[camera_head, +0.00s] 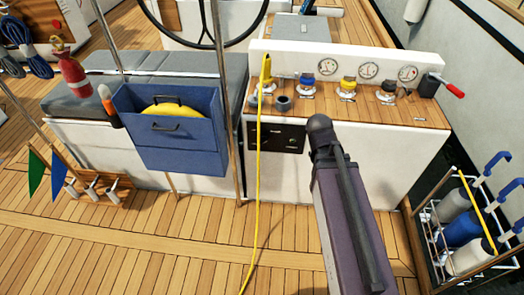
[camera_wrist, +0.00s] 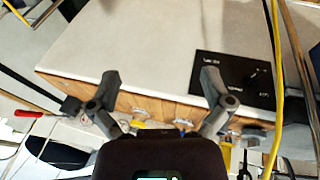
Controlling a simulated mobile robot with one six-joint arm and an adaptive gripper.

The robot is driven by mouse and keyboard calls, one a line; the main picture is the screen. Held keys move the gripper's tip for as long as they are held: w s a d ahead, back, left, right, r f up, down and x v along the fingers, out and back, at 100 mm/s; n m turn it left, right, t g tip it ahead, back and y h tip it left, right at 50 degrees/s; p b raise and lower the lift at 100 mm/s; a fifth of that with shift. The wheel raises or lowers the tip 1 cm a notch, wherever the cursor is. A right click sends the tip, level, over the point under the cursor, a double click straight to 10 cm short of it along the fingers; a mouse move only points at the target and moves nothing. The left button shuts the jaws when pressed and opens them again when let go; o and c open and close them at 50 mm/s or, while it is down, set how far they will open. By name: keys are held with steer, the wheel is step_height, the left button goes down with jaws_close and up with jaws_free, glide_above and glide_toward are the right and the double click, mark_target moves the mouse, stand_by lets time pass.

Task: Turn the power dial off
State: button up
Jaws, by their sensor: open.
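The black power panel (camera_head: 275,137) is on the white front face of the cockpit console, just under its wooden top. In the wrist view the panel (camera_wrist: 240,82) lies to the upper right, with a small dark dial (camera_wrist: 258,76) and tiny white lettering. I cannot tell which mark the dial points to. My gripper (camera_wrist: 160,88) is open and empty, its two fingers apart over the console's edge. In the head view my gripper cannot be made out beyond my dark arm.
A yellow cable (camera_head: 260,180) hangs down across the panel's left side. A red-handled lever (camera_head: 448,88) and several gauges and knobs sit on the console. A blue box (camera_head: 170,130) stands left; a bottle rack (camera_head: 465,235) stands right. Open wooden deck lies in front.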

steer(key=w+a+f+n+t+h+b, duration=0.15)
steer(key=w+a+f+t+b, duration=0.3)
steer(key=b, duration=0.55)
steer(key=w+a+f+t+h+b, duration=0.1)
steer(key=w+f+t+h+b, duration=0.15)
steer(key=w+f+b, duration=0.5)
steer(key=w+a+f+n+t+y+b, duration=0.1)
steer(key=a+f+n+t+y+b, duration=0.2)
steer(key=a+f+b, duration=0.3)
steer(key=w+a+f+n+t+y+b, duration=0.1)
steer(key=a+f+n+t+y+b, duration=0.2)
steer(key=a+b, duration=0.8)
step_height(320, 180, down, 3)
steer(key=n+t+b, duration=0.1)
steer(key=t+b, duration=0.1)
steer(key=b, duration=0.3)
steer(key=shift+w+a+b, duration=0.2)
steer(key=shift+w+b, duration=0.05)
steer(key=shift+b, duration=0.05)
steer(key=shift+w+f, duration=0.1)
